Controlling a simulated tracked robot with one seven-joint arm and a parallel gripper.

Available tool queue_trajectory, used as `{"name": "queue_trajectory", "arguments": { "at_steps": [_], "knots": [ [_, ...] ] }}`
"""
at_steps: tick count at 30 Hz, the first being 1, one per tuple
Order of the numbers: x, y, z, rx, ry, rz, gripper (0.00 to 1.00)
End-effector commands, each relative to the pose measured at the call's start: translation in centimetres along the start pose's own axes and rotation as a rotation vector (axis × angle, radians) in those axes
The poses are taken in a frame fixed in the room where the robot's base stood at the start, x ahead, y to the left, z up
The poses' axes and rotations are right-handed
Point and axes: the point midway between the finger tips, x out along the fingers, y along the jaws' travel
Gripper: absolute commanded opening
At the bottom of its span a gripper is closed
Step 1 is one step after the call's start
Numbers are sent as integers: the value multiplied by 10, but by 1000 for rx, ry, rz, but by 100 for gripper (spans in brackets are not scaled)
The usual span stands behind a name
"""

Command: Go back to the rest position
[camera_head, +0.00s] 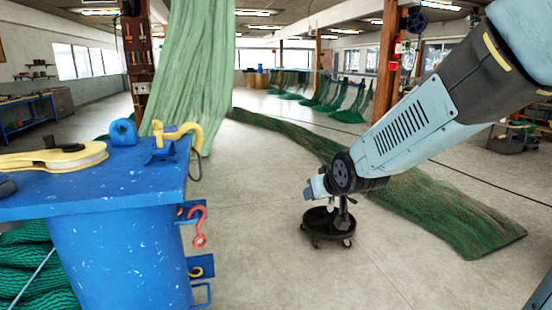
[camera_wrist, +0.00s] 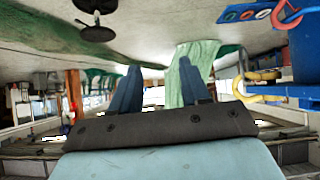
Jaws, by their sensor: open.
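My gripper (camera_head: 316,188) is at the end of my arm, which reaches in from the upper right in the head view. In that view it is in open space to the right of the blue workbench (camera_head: 120,180), apart from it. The wrist view is upside down. There my gripper (camera_wrist: 158,84) shows two blue fingers spread apart with nothing between them. A hanging green net (camera_wrist: 192,62) shows behind the fingers.
A black wheeled stool (camera_head: 327,240) stands below my gripper.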

Motion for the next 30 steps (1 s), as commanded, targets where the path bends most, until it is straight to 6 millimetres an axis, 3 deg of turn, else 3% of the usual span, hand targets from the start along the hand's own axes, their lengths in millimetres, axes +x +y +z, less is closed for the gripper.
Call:
{"name": "queue_trajectory", "arguments": {
  "at_steps": [9, 21, 25, 30],
  "knots": [
    [-90, 43, 23, 90, -156, 81, 46],
    [-203, 63, 76, 213, -348, 153, 46],
    [-224, 63, 89, 239, -387, 163, 46],
    [-234, 60, 95, 252, -408, 168, 46]
  ]
}}
